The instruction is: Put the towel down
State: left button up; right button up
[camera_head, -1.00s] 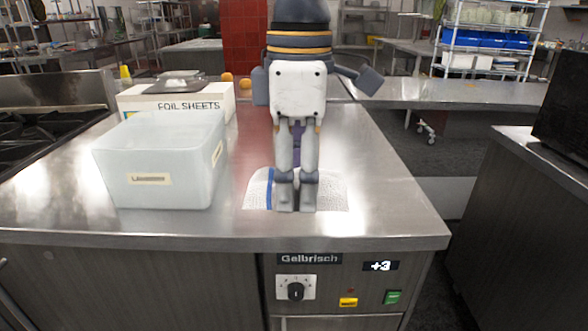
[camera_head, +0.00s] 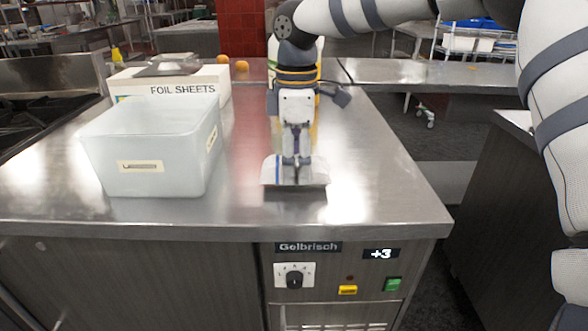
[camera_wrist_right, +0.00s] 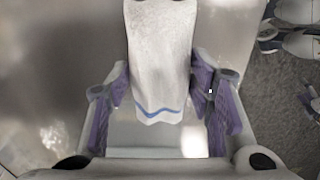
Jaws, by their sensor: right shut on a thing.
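The white towel (camera_head: 272,172) with a blue stripe is held over the steel counter in the middle of the head view. My right gripper (camera_head: 297,160) points down and is shut on it. A dark band lies just below the towel's front edge; I cannot tell whether the towel touches the counter. In the right wrist view the towel (camera_wrist_right: 160,60) sits between the two purple-padded fingers of my right gripper (camera_wrist_right: 163,95), its blue stripe near the lower end. My left gripper is not in view.
A translucent labelled bin (camera_head: 150,150) stands on the counter (camera_head: 370,205) left of the towel. A foil sheets box (camera_head: 190,85) stands behind it. The counter is bare to the right of the towel. A stove (camera_head: 45,90) is at the left.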

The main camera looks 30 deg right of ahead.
aim_at(296, 159)
jog(key=shift+f, duration=0.95)
jog(key=shift+f, duration=0.1)
jog(key=o, duration=1)
jog(key=shift+o, duration=0.2)
notch_tip(296, 159, up, 12)
jog(key=shift+r, duration=0.15)
